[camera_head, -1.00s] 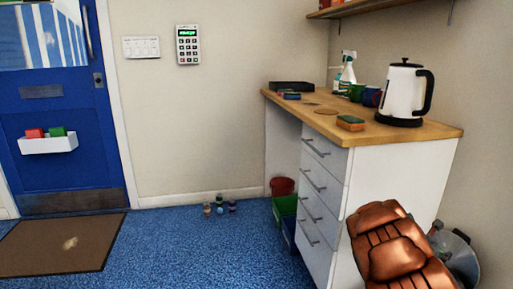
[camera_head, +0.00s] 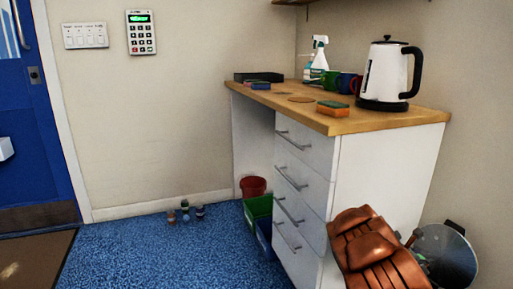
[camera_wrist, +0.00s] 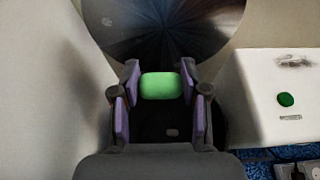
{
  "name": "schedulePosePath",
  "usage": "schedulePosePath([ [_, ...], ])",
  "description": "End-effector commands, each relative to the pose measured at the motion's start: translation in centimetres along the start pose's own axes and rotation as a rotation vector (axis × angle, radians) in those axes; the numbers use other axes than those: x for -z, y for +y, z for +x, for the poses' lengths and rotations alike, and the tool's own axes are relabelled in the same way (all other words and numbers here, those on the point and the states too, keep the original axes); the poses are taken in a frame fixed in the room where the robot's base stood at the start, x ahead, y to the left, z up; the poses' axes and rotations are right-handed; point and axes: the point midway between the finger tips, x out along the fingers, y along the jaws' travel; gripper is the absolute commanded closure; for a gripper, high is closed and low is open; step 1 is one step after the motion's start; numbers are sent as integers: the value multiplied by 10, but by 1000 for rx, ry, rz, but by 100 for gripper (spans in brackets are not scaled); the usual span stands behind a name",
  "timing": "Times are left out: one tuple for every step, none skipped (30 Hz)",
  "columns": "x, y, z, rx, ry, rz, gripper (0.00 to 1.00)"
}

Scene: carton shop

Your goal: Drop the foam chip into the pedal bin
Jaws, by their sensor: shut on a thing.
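The foam chip (camera_wrist: 160,86) is a small green rounded block in the wrist view. My gripper (camera_wrist: 158,88) is shut on it, with a purple-padded finger on each side. The pedal bin (camera_head: 450,258) stands right of the drawer unit by the wall, partly hidden by my copper-coloured arm in the head view. In the wrist view its round, shiny lid (camera_wrist: 165,25) is raised behind the chip. A dark opening, with a small pale spot inside, shows below the chip between my fingers. The chip's height above the opening is hard to tell.
A white box with a green button (camera_wrist: 285,99) is right of the bin in the wrist view, with dark items on the blue carpet below. The white drawer unit (camera_head: 375,185) carries a kettle (camera_head: 388,75). Open carpet (camera_head: 150,255) lies to the left.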

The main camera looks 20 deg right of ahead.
Motion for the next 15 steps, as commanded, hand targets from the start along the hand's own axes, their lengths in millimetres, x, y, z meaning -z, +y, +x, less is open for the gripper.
schedulePosePath([
  [3,-3,3,4,1,1,65],
  [4,-4,5,6,1,2,65],
  [7,-5,7,8,1,3,65],
  [9,-6,8,9,1,3,65],
  [11,-6,10,10,1,3,65],
  [14,-7,12,11,1,4,65],
  [17,-7,13,12,2,4,65],
  [20,-8,14,12,2,4,65],
  [24,-8,16,12,2,5,65],
  [28,-8,17,12,3,5,65],
  [31,-8,18,12,3,4,65],
  [35,-7,20,12,3,4,65],
  [38,-7,21,11,3,4,65],
  [41,-7,22,11,3,3,65],
  [44,-7,23,11,3,3,65],
])
